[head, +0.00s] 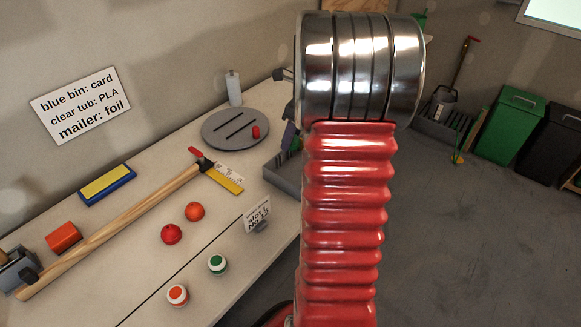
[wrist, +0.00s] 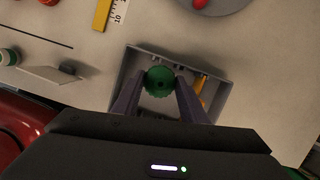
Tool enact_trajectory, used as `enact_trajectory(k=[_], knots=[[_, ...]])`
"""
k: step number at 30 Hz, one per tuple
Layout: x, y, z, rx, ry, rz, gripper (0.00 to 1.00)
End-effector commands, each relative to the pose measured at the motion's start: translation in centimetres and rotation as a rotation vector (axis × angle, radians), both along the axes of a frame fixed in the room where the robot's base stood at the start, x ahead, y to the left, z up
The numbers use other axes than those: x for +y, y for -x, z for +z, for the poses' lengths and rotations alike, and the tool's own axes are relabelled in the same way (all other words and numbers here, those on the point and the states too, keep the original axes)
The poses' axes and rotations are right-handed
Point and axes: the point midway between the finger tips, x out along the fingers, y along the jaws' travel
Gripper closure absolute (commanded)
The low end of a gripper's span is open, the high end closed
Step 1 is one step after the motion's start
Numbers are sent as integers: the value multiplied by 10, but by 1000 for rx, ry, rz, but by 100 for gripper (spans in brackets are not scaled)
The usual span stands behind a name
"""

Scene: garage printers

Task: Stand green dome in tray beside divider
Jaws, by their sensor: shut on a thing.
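A dark green dome (wrist: 159,80) with a ridged edge is between the fingertips of my gripper (wrist: 161,84) in the wrist view. The gripper is shut on it. Dome and fingers overlap the inside of the grey tray (wrist: 121,76), toward its far left part. I cannot tell whether the dome touches the tray floor. A yellow-orange piece (wrist: 197,96) shows in the tray, right of the fingers. No divider can be made out clearly; the fingers and wrist hide the near part. In the head view the tray (head: 283,187) is mostly behind my arm.
A round grey plate (head: 225,137) with a red piece stands beyond the tray. A small sign (head: 257,214), red balls (head: 171,234) and white-based domes, one green (head: 217,264) and one orange (head: 177,294), lie left of it. A long wooden-handled tool (head: 110,230) crosses the table.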

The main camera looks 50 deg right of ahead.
Motion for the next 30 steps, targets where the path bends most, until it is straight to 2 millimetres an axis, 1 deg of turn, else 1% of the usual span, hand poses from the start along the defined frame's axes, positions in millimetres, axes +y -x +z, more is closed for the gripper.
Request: enact_trajectory(k=[2,9,12,15,25,30], knots=[[0,0,-7,2,-2,0,82],[0,1,-44,4,-3,-1,82],[0,1,-56,2,-2,-1,82],[0,0,-61,0,-1,-2,82],[-1,1,-64,0,-1,-2,82],[0,1,-83,3,-3,-1,82]])
